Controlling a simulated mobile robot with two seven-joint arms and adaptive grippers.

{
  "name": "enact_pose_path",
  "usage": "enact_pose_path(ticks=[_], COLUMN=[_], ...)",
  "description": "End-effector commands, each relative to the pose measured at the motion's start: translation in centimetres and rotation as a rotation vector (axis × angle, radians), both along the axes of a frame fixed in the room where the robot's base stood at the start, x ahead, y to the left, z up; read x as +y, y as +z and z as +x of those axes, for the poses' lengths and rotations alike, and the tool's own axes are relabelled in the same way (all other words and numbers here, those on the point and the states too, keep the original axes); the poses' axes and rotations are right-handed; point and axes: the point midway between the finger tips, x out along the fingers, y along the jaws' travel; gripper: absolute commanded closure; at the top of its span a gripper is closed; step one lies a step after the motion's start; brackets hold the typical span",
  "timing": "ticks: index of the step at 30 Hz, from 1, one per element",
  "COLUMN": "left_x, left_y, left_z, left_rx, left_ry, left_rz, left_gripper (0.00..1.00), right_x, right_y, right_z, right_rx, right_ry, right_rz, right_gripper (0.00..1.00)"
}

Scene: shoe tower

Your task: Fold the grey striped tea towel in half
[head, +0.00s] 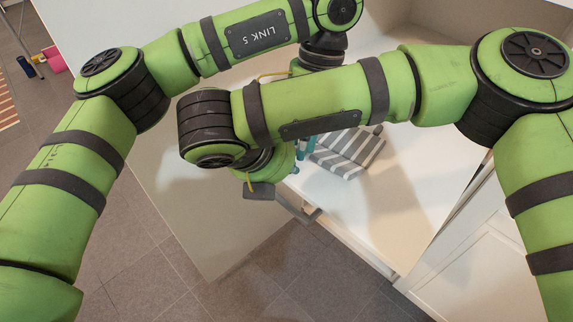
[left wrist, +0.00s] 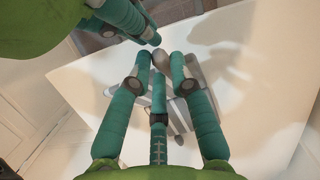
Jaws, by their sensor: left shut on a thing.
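The grey and white striped tea towel (head: 348,153) lies on the white surface (head: 400,175), partly covered by my right arm in the head view. It also shows between and behind the fingers in the left wrist view (left wrist: 177,118). My left gripper (head: 304,148) is mostly hidden behind my right arm; only bits of its teal fingers show, at the towel's left side. In the left wrist view my left gripper (left wrist: 160,62) is shut on the towel; the pinched cloth is largely hidden. My right gripper (left wrist: 150,38) is close by, its fingertips near the left ones; its grip is unclear.
My two arms cross close together above the towel. A tall white panel (head: 185,195) stands to the left of the surface. White cabinet fronts (head: 475,260) are below right. The surface right of the towel is clear. A pink bucket (head: 54,60) stands far off on the floor.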

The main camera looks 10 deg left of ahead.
Motion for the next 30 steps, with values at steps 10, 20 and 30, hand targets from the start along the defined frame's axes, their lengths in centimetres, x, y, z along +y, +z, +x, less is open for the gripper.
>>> enact_pose_path(ticks=[10,20,30], left_x=[0.0,0.0,0.0], left_y=[0.0,0.0,0.0], left_z=[0.0,0.0,0.0], left_rx=[0.001,0.001,0.001], left_ry=[0.0,0.0,0.0], left_rz=[0.0,0.0,0.0], left_gripper=[1.0,1.0,1.0], right_x=[-0.1,1.3,2.8], right_y=[0.5,4.6,9.6], right_z=[0.2,-2.1,-5.1], right_rx=[0.017,0.014,0.017], right_ry=[-0.001,0.002,0.0], right_rz=[0.009,0.011,0.011], right_gripper=[1.0,1.0,1.0])
